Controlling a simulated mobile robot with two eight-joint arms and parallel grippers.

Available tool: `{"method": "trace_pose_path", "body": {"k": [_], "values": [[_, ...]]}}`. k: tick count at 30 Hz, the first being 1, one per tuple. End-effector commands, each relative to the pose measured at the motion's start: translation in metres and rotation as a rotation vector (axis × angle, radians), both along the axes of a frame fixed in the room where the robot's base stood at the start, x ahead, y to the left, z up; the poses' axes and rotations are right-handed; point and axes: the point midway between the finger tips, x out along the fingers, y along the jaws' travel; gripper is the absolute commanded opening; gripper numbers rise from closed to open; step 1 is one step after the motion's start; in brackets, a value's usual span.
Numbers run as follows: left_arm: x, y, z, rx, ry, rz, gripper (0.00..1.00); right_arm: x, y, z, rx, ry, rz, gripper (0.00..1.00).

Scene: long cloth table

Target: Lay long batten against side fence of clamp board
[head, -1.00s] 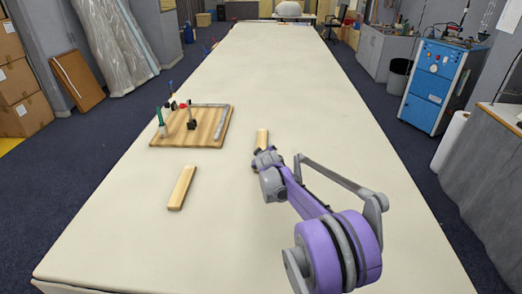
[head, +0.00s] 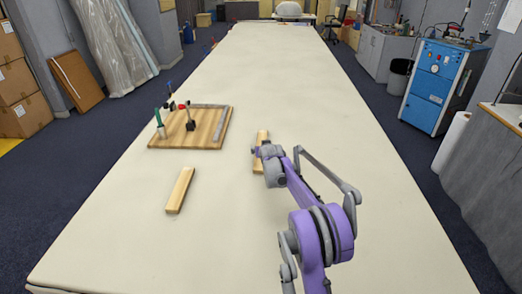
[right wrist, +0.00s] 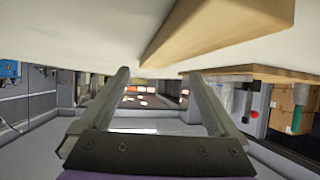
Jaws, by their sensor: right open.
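The clamp board (head: 208,140) is a brown wooden board at left of centre on the table. A pale grey fence strip (head: 208,106) runs along its far edge, and clamps with green, red and blue parts stand on it. One wooden batten (head: 180,190) lies in front of the board. Another batten (head: 262,137) lies to the board's right, partly hidden by my right gripper (head: 258,152); I cannot tell which is longer. In the right wrist view the open, empty fingers (right wrist: 160,76) are close to a batten (right wrist: 220,28), not closed on it. My left gripper is out of view.
The long cream table (head: 330,200) is clear around the board and battens. A blue cabinet (head: 433,85) and a dark bin (head: 398,77) stand on the floor at right. Cardboard boxes (head: 20,90) are stacked at left.

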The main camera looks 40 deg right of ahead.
Motion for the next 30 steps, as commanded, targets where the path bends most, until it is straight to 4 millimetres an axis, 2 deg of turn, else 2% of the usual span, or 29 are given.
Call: {"method": "trace_pose_path", "body": {"k": [4, 9, 19, 30], "values": [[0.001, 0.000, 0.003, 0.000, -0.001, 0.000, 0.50, 0.016, -0.007, -0.015, -0.001, 0.000, 0.000, 0.96], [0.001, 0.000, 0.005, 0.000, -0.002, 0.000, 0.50, 0.029, -0.014, -0.023, -0.001, 0.000, 0.000, 0.96], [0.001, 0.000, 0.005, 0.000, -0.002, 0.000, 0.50, 0.032, -0.016, -0.025, -0.001, 0.000, 0.000, 0.96], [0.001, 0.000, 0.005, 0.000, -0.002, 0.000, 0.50, 0.032, -0.016, -0.025, -0.001, 0.000, 0.000, 0.30]]}}
